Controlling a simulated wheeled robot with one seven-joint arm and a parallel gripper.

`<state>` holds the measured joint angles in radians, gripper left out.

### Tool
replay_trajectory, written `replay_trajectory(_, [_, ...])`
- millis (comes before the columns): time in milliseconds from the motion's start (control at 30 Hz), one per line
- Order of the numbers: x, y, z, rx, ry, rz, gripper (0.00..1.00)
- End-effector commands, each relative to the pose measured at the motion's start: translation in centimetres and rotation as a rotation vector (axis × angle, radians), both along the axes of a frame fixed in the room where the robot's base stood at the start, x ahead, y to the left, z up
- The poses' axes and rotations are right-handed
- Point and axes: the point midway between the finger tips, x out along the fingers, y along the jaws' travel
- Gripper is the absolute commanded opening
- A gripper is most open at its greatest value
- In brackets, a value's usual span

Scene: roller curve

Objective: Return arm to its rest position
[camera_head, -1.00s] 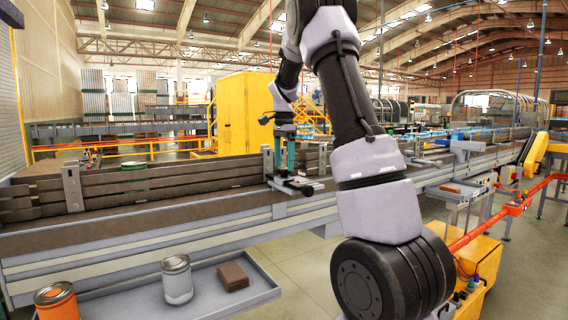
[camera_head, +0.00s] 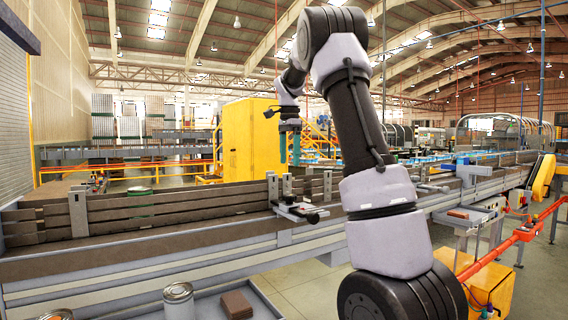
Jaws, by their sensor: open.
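My arm rises at the centre right and bends over at the top, and its far end hangs down at the centre. My gripper (camera_head: 289,150) points down with its two teal fingers apart, and nothing shows between them. It hangs above the conveyor, in front of the yellow cabinet (camera_head: 246,130) as seen from here. The fingertips end above the metal bracket (camera_head: 297,211) on the conveyor's near edge, apart from it.
The long conveyor (camera_head: 160,240) with brown side rails crosses the view. A grey tray (camera_head: 262,303) below it holds a can (camera_head: 178,301) and a brown block (camera_head: 236,304); another can (camera_head: 57,315) is cut off. Red rails (camera_head: 500,240) stand at right.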

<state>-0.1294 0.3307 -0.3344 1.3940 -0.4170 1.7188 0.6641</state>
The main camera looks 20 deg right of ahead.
Motion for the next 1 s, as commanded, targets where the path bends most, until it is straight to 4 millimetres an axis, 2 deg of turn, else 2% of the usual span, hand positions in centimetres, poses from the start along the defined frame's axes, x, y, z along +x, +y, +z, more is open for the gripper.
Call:
replay_trajectory(167, [-0.1,0.0,0.1,0.001,-0.002,0.004,0.88])
replay_trajectory(267, [-1.2,0.2,0.7,0.014,-0.023,0.038,0.88])
replay_trajectory(333, [-2.8,0.5,1.4,0.032,-0.054,0.089,0.88])
replay_trajectory(500, [-8.9,2.3,3.3,0.071,-0.179,0.292,0.88])
replay_trajectory(667, [-15.2,4.6,3.8,0.069,-0.315,0.497,0.88])
replay_trajectory(833, [-21.8,7.1,2.7,0.019,-0.456,0.703,0.88])
replay_trajectory(1000, [-27.3,9.0,0.4,-0.065,-0.570,0.873,0.88])
